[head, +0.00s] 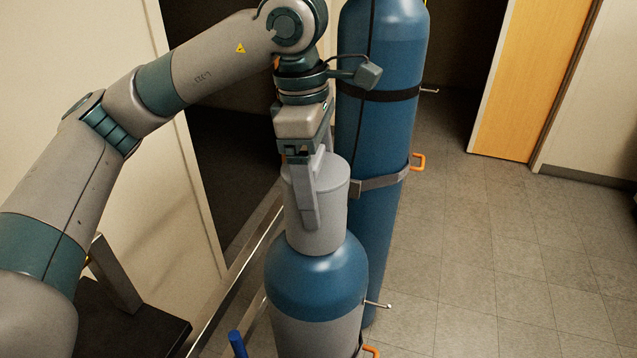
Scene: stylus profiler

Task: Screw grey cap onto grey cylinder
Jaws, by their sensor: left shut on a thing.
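The grey cap (335,205) sits upright at the top of the grey cylinder (315,338), which has a blue shoulder. The cap's lower edge meets the blue shoulder; I cannot tell whether it is threaded on. My left gripper (312,210) comes down from above and is shut on the cap, with one finger along its near side. My right gripper is not in view.
A tall blue cylinder (384,140) stands close behind, strapped with a dark band and a grey strap with an orange buckle (418,162). A metal rail (245,265) runs at the left. Tiled floor (500,240) is clear at the right, before a wooden door (528,80).

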